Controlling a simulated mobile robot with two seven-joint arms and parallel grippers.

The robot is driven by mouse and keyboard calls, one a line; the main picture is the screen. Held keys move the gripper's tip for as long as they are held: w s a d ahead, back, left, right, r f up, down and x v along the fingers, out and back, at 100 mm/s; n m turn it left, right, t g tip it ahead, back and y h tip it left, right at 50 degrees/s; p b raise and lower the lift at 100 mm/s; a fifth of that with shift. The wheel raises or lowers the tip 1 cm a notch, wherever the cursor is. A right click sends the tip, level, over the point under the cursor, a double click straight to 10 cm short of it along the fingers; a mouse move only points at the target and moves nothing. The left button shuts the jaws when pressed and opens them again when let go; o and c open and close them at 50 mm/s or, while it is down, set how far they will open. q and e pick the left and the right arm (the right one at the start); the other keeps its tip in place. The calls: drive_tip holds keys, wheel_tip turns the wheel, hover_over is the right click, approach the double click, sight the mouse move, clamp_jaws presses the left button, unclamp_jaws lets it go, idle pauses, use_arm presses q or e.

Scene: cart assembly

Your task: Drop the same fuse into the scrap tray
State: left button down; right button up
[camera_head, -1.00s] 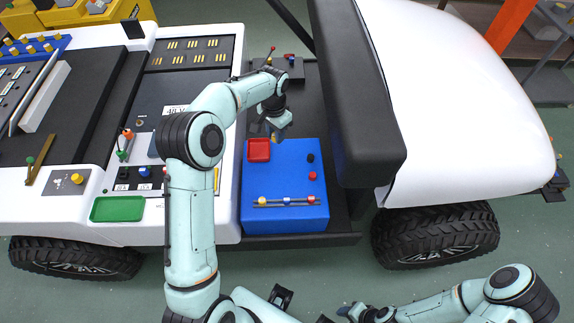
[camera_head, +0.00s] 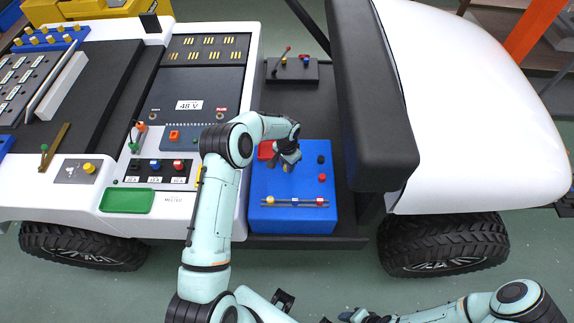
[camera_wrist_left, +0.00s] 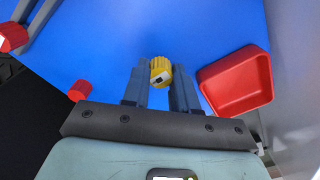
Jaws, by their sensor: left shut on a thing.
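My left gripper (camera_head: 281,165) is over the blue box, just right of the red tray (camera_head: 265,150), and partly covers that tray. In the left wrist view my left gripper (camera_wrist_left: 160,80) is shut on a yellow fuse (camera_wrist_left: 160,70) with ribbed sides. The fuse is held between the fingertips with the blue surface (camera_wrist_left: 190,25) behind it. The red tray (camera_wrist_left: 237,84) is to the right of the fingers in that view, apart from the fuse, and looks empty. My right gripper (camera_head: 352,315) is low in the head view, too small to read.
The blue box (camera_head: 262,218) also carries a rod with coloured fuses (camera_head: 295,202), a black knob (camera_head: 321,159) and a red knob (camera_head: 322,178). The black seat back (camera_head: 375,110) rises on the right. A green tray (camera_head: 127,200) lies on the white panel at left.

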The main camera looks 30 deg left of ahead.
use_arm(q)
drive_tip(key=shift+f, duration=0.45)
drive_tip(key=shift+f, duration=0.2)
drive_tip(key=c, duration=0.9)
unclamp_jaws()
drive_tip(key=shift+r, duration=0.1)
